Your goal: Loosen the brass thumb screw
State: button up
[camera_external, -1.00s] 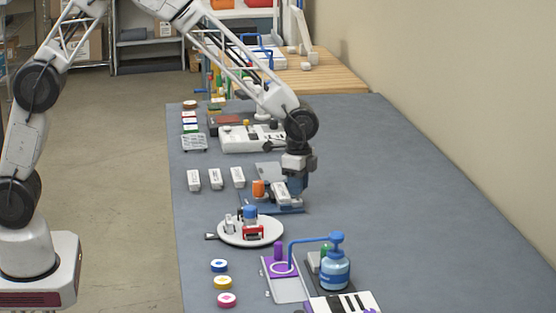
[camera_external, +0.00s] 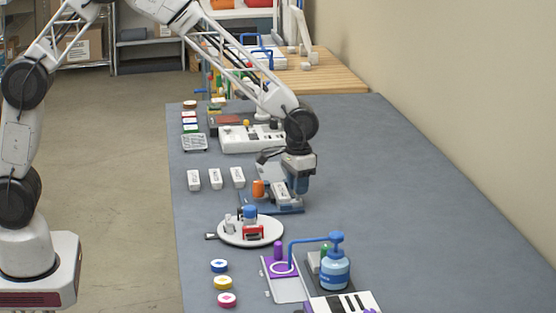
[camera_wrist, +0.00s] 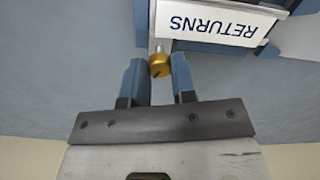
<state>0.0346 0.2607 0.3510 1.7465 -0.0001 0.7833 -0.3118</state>
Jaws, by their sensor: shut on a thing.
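The brass thumb screw (camera_wrist: 159,70) is a small gold knob on a short pale shaft. In the wrist view it sits between the two blue fingertips of my gripper (camera_wrist: 160,64), which is shut on it. The shaft runs to the edge of a white block marked RETURNS (camera_wrist: 215,22), held in a blue fixture (camera_wrist: 270,50). In the outside view my gripper (camera_external: 299,187) is low at the right side of this blue fixture (camera_external: 285,210). The screw cannot be made out there.
An orange knob (camera_external: 258,188) stands at the fixture's left. Three white blocks (camera_external: 215,179) lie farther left. A round white plate (camera_external: 231,240) with small parts and a blue pump bottle (camera_external: 336,270) are nearer. The table's right side is clear.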

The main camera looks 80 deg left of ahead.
jog(key=n, duration=0.5)
jog(key=shift+n, duration=0.4)
jog(key=o, duration=0.9)
jog(key=shift+o, duration=0.2)
jog(key=shift+r, duration=0.1)
jog(key=shift+r, duration=3.85)
